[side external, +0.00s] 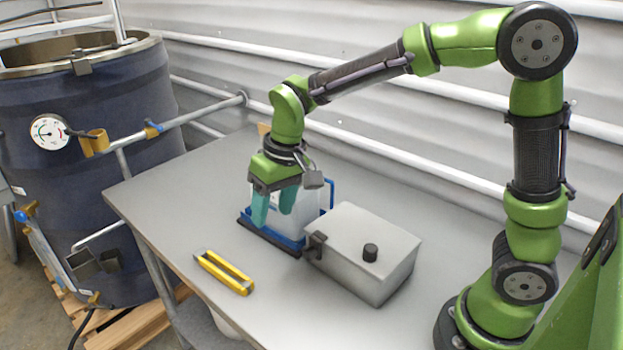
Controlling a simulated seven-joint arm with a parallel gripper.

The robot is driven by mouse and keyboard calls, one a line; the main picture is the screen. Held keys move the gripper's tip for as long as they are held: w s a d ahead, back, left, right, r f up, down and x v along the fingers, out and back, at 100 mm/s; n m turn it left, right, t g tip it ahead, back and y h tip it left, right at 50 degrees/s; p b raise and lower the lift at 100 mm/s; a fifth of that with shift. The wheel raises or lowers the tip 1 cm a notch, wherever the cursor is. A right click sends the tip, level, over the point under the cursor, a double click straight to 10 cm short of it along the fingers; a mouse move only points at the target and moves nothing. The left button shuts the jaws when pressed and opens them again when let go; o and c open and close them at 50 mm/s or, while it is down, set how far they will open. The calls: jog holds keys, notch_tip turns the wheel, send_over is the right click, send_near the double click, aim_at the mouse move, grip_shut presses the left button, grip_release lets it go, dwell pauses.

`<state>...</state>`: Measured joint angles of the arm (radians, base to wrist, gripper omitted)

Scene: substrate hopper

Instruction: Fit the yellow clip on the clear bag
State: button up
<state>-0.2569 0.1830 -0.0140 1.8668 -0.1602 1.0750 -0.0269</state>
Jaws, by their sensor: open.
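The yellow clip (224,271) lies flat on the grey table, near its front left edge. It is long and narrow, with a dark end at upper left. The clear bag (299,209) looks whitish and stands upright in a blue holder (286,242) behind the clip. I cannot tell whether the fingers touch the bag.
A grey metal box (365,248) with a black knob stands right of the holder, close to it. A large dark drum (90,170) with a gauge and pipes stands left of the table. The table (165,195) is clear at left.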

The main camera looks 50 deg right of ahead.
jog(key=n+g+h, duration=0.1)
jog(key=n+g, duration=0.1)
send_over(220, 263)
jog(key=s, duration=0.4)
notch_tip(220, 263, down, 9)
jog(key=shift+w, duration=1.2)
jog(key=shift+h, duration=0.3)
jog(key=shift+a+f, duration=0.2)
jog(key=shift+f, duration=1.75)
jog(key=shift+a+f, duration=0.15)
jog(key=shift+f, duration=1.8)
jog(key=c, duration=0.6)
jog(key=shift+c, duration=0.3)
jog(key=shift+r, duration=0.1)
notch_tip(220, 263, up, 9)
